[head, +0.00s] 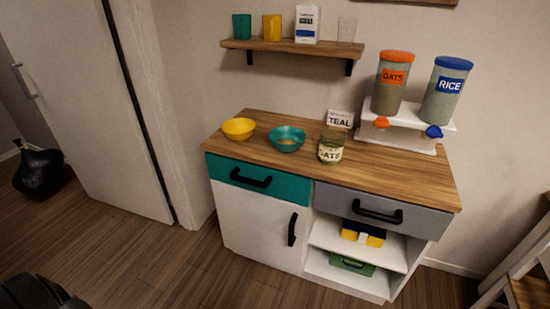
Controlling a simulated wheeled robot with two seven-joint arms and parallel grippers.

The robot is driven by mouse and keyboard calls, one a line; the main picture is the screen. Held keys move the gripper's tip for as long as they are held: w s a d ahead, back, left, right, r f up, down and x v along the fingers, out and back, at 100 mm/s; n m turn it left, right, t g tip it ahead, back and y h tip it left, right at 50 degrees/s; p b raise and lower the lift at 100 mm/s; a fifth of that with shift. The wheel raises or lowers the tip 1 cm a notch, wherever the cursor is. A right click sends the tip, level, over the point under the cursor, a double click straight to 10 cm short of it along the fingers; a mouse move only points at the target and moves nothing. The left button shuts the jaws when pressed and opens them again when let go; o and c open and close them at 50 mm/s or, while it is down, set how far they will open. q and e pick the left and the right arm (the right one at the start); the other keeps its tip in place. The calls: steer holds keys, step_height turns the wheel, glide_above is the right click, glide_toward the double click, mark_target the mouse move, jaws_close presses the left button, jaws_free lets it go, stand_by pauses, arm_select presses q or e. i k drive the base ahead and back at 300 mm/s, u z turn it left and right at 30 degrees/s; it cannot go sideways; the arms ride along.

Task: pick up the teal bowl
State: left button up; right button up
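The teal bowl (287,139) stands upright on the wooden top of the cabinet (390,166), near its front edge. Something brownish seems to lie in its bottom, too small to make out. Neither of my grippers is in the head view.
A white dispenser stand (400,140) with OATS and RICE canisters is at the right of the top. A wall shelf (292,47) with cups and a carton hangs above. Floor before the cabinet is clear.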

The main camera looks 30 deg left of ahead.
mark_target(287, 140)
steer(key=k, duration=0.65)
steer(key=z, duration=0.7)
steer(key=i, duration=0.8)
steer(key=z, duration=0.55)
steer(key=i, duration=0.95)
steer(key=u, duration=1.1)
steer(key=i, duration=0.75)
steer(key=u, duration=0.85)
